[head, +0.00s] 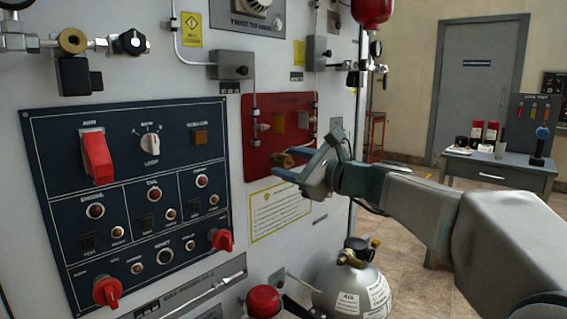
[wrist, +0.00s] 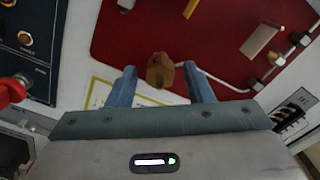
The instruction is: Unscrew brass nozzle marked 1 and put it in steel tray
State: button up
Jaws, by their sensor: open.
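A brass nozzle (wrist: 160,71) stands out from the lower part of the red panel (wrist: 130,30). In the wrist view it sits between the two blue fingers of my gripper (wrist: 160,86), with a gap on each side. My gripper is open and I see no contact. In the head view my gripper (head: 288,166) reaches the red panel (head: 262,105) from the right, and the brass nozzle (head: 283,160) shows just beyond the fingers. No number on the nozzle is readable. I do not see a steel tray that I can identify.
A dark control panel (head: 130,200) with red switches is left of the red panel. A notice (head: 280,210) is below it. A cylinder (head: 350,290) stands below my arm. A table (head: 500,168) with small items is at the right, with open floor before it.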

jog(key=c, duration=1)
jog(key=shift+o, duration=0.2)
jog(key=shift+f+n+b, duration=0.3)
jog(key=shift+n+b, duration=0.2)
jog(key=shift+b, duration=0.5)
jog(key=shift+n+b, duration=0.8)
jog(key=shift+b, duration=0.1)
jog(key=shift+r+n, duration=0.25)
jog(key=shift+n, duration=0.15)
jog(key=shift+b, duration=0.35)
jog(key=shift+f+n+b, duration=0.25)
jog(key=shift+n+b, duration=0.65)
jog(key=shift+b, duration=0.25)
jog(key=shift+r+n+b, duration=0.1)
jog(key=shift+n+b, duration=0.5)
jog(key=shift+n, duration=0.1)
jog(key=shift+r, duration=0.15)
